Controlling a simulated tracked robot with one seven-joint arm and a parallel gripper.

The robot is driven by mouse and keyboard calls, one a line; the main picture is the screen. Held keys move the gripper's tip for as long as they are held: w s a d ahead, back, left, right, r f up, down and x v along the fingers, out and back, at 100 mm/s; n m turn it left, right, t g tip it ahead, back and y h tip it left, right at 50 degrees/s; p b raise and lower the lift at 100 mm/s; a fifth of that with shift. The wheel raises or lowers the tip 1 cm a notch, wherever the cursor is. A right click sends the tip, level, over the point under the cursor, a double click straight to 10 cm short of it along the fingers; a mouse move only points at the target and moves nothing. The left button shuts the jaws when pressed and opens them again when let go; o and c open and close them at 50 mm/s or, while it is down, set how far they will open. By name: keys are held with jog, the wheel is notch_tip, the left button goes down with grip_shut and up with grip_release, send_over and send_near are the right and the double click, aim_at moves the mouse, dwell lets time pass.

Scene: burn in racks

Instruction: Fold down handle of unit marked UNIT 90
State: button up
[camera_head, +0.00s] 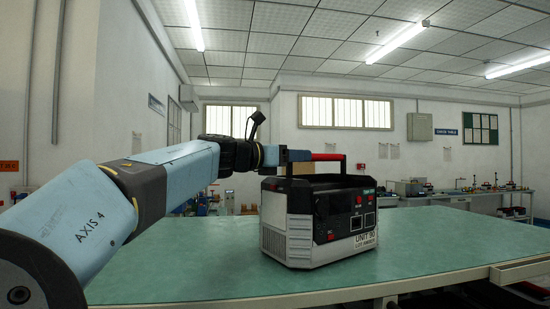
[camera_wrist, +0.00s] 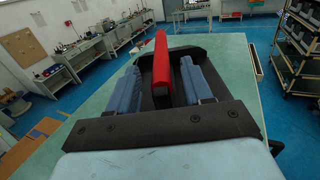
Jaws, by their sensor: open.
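The unit marked UNIT 90 (camera_head: 318,218) is a black and white box standing upright on the green table in the head view. Its handle (camera_head: 327,157) stands raised above the top, with a red grip; the red grip also shows in the wrist view (camera_wrist: 160,62). My gripper (camera_head: 297,156) is at the handle's left part in the head view. In the wrist view my gripper (camera_wrist: 167,80) has its two blue fingers on either side of the handle, with a gap visible beside it. The fingertips' contact with the handle cannot be told.
The green table (camera_head: 180,262) is clear around the unit. Workbenches with equipment (camera_head: 440,197) stand along the back wall. A shelf rack with bins (camera_wrist: 298,50) stands at the right in the wrist view, apart from the table.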

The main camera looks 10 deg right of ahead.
jog(key=shift+w+d, duration=0.15)
jog(key=shift+d, duration=0.3)
grip_shut()
jog(key=c, duration=0.5)
grip_release()
jog(key=c, duration=0.3)
